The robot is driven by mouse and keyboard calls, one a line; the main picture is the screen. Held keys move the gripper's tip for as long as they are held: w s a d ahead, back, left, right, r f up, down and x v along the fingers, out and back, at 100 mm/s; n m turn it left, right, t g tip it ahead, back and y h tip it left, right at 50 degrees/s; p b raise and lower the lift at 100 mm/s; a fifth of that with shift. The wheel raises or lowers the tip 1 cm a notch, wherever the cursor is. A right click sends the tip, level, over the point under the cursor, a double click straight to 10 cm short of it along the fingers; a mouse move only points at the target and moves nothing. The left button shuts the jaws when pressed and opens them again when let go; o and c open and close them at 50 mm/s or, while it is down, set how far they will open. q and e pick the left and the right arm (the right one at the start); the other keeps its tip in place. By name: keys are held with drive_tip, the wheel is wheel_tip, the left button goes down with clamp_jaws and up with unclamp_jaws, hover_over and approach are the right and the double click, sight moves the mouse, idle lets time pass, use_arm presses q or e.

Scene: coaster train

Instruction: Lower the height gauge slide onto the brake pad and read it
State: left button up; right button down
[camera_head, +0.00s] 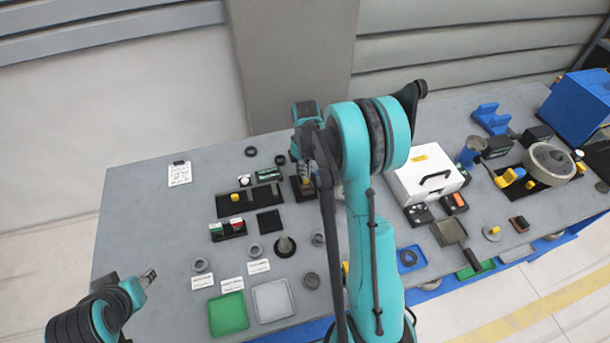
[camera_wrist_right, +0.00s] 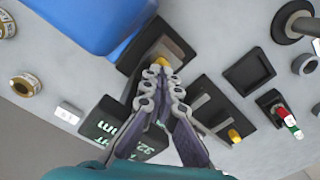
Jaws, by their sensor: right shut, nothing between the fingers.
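My right gripper (camera_head: 308,178) is over a black base (camera_head: 301,195) with a small yellow part at the back middle of the bench. In the right wrist view my right gripper (camera_wrist_right: 163,75) is shut and empty, its fingertips beside a yellow knob (camera_wrist_right: 182,52) on the black base (camera_wrist_right: 128,62); I cannot tell whether they touch. A dark readout (camera_wrist_right: 113,128) with green digits and "mm" is partly hidden by the fingers; the digits are not fully legible. I cannot pick out the slide or brake pad with certainty. My left gripper (camera_head: 148,276) is at the lower left, away from the parts.
A blue body (camera_wrist_right: 100,20) stands close beside the black base. A white case (camera_head: 420,182) stands right of my right arm. The bench's left part is mostly clear.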

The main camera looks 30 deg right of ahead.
drive_tip(key=shift+f, duration=0.4)
drive_tip(key=shift+r, duration=0.1)
wheel_tip(320, 180, up, 9)
drive_tip(key=p, duration=0.4)
drive_tip(key=shift+p, duration=0.4)
idle(0.4)
drive_tip(key=s+a+r+m+t+b, duration=0.1)
drive_tip(key=s+a+r+t+b, duration=0.2)
drive_tip(key=s+a+b, duration=0.55)
drive_tip(key=s+a+f+m+t+b, duration=0.2)
drive_tip(key=s+a+f+t+b, duration=0.2)
drive_tip(key=s+a+b, duration=0.3)
drive_tip(key=s+f, duration=0.1)
drive_tip(key=s, duration=0.2)
drive_tip(key=shift+s+f, duration=0.25)
drive_tip(key=shift+f, duration=0.15)
